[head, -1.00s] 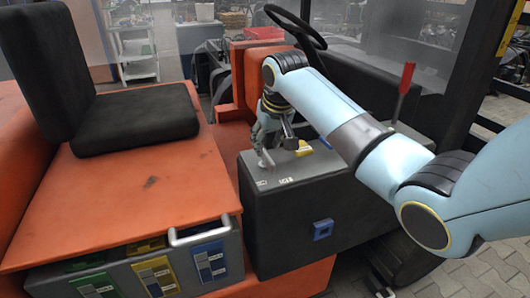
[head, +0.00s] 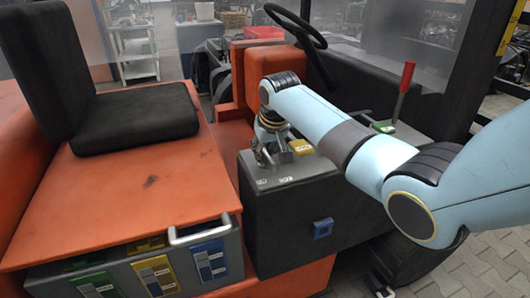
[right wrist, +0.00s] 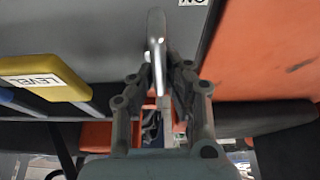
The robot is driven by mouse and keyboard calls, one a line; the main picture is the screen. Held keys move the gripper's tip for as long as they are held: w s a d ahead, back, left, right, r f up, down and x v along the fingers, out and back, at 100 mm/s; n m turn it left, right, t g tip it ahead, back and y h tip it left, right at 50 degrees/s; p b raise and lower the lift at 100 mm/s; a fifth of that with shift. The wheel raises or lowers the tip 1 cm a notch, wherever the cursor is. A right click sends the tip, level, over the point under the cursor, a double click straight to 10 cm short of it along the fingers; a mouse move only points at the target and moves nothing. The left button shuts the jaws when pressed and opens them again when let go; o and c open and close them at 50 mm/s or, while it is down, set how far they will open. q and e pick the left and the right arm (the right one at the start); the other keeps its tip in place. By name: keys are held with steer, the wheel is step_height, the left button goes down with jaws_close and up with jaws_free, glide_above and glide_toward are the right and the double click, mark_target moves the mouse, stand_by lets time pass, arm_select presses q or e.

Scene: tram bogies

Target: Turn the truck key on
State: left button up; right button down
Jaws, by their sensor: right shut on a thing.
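The key (right wrist: 156,38) shows in the right wrist view as a smooth, pale metal piece between my fingertips. My right gripper (right wrist: 160,78) is shut on it. In the head view my right gripper (head: 267,157) points down at the top of the dark grey console (head: 292,182), near its left edge. There the fingers mostly hide the key. A white "ON" label (right wrist: 193,2) is partly cut off at the top edge of the wrist view, right of the key. My left gripper is not in view.
A yellow lever part (head: 301,147) sits just right of my gripper on the console. Farther back are a green part (head: 383,127), a red lever (head: 403,90) and the steering wheel (head: 296,26). The black seat (head: 135,118) stands left on the orange body.

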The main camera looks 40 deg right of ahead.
stand_by(0.3)
steer(key=m+p, duration=0.1)
steer(key=m+h+p, duration=0.1)
steer(key=shift+a+r+m, duration=0.15)
steer(key=shift+m, duration=0.15)
steer(key=m+p, duration=0.1)
steer(key=m, duration=0.1)
steer(key=shift+m+g+h, duration=0.3)
steer(key=shift+g+h, duration=0.1)
steer(key=m, duration=0.2)
steer(key=shift+w+m+g+h, duration=0.15)
steer(key=shift+m+g+h, duration=0.25)
steer(key=shift+m+g+h+b, duration=0.4)
steer(key=shift+m+g+b, duration=0.2)
steer(key=shift+m, duration=1.3)
steer(key=c, duration=1.4)
jaws_free()
steer(key=shift+o, duration=0.2)
